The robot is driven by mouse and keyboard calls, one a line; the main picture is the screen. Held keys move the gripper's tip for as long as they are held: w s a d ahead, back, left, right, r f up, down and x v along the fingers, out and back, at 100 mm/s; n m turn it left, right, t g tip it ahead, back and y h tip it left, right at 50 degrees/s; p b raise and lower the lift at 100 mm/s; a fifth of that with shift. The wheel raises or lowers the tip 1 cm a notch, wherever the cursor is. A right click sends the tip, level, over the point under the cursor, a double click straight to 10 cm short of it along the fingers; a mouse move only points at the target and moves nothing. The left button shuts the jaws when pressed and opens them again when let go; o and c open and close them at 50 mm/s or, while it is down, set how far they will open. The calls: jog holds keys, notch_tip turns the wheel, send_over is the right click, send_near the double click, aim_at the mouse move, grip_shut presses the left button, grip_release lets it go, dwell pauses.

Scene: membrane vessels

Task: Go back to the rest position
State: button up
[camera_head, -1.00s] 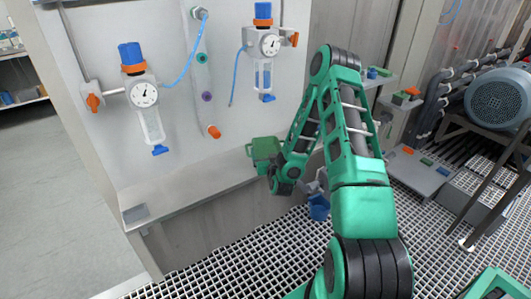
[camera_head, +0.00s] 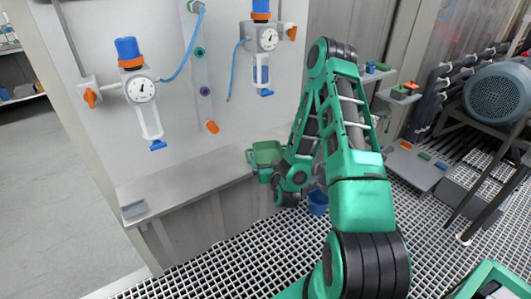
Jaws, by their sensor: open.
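My green and black arm rises from the bottom right, bends at its elbow near the top and comes down to the wrist. My gripper (camera_head: 287,197) is at the low end of the arm, just in front of the shelf edge. It is open, but its fingers are hard to make out behind the wrist. I see nothing held in it.
A blue container (camera_head: 317,202) stands just right of my wrist. Two gauge units, left (camera_head: 141,91) and right (camera_head: 266,38), hang on the panel. A motor (camera_head: 498,97) stands at right. The grating (camera_head: 240,262) in front of the shelf looks clear.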

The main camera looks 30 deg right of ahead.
jog(key=shift+v, duration=1.1)
jog(key=shift+m+t, duration=0.5)
jog(key=w+r, duration=0.3)
jog(key=shift+w+a+r, duration=0.15)
jog(key=shift+w, duration=0.05)
jog(key=shift+w+a+r+n+g+y, duration=0.25)
jog(key=shift+w+r+n+g+y, duration=0.25)
jog(key=shift+n+g+y, duration=0.35)
jog(key=shift+s+n+y, duration=0.1)
jog(key=shift+n+y, duration=0.15)
jog(key=shift+n, duration=0.1)
jog(key=shift+s+d+r+g, duration=0.2)
jog(key=shift+s+d+g, duration=0.05)
jog(key=shift+g, duration=0.4)
jog(key=s+a+r+m+g+y, duration=0.1)
jog(key=s+r+g, duration=0.3)
jog(key=s, duration=0.9)
jog(key=s+a+r+m+g+y, duration=0.1)
jog(key=s+r+g, duration=0.3)
jog(key=s, duration=1)
jog(key=s+a+r+m+g+y, duration=0.1)
jog(key=s+a+r+g, duration=0.1)
jog(key=s+r+g, duration=0.3)
jog(key=s+r, duration=0.4)
jog(key=s, duration=0.4)
jog(key=shift+s+m+y, duration=0.2)
jog(key=shift+m+y, duration=0.1)
jog(key=shift+y, duration=0.1)
